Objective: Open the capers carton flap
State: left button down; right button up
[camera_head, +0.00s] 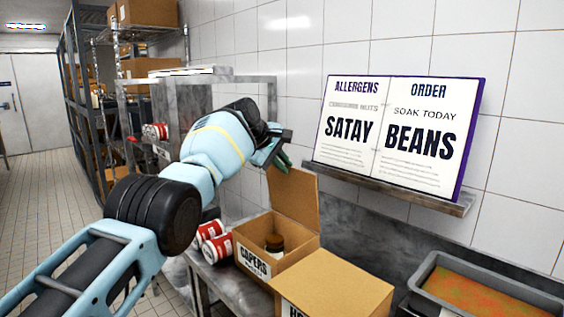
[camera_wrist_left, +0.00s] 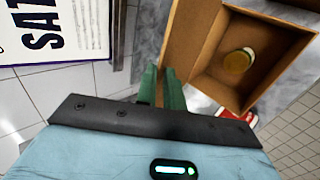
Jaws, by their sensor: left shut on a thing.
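The capers carton (camera_head: 254,262) is a brown cardboard box with a "CAPERS" label, on the bench in the head view. Its flap (camera_head: 296,200) stands up at the back, and the inside shows. In the left wrist view the fingers (camera_wrist_left: 162,90) meet the flap's edge (camera_wrist_left: 188,40). My right gripper is not in view.
A second carton (camera_head: 335,285) stands close in front, its label partly cut off. Red-and-white cans (camera_head: 215,245) lie left of the capers carton. A grey container (camera_head: 480,290) is at the right. An open book (camera_head: 395,135) rests on a wall ledge (camera_head: 390,188) above.

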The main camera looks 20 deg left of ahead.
pick_arm(q)
jog(key=shift+w+r, duration=0.1)
jog(key=shift+r, duration=0.15)
dwell(0.6)
dwell(0.4)
jog(key=c, duration=1.7)
grip_release()
jog(key=shift+o, duration=0.4)
jog(key=shift+f, duration=0.1)
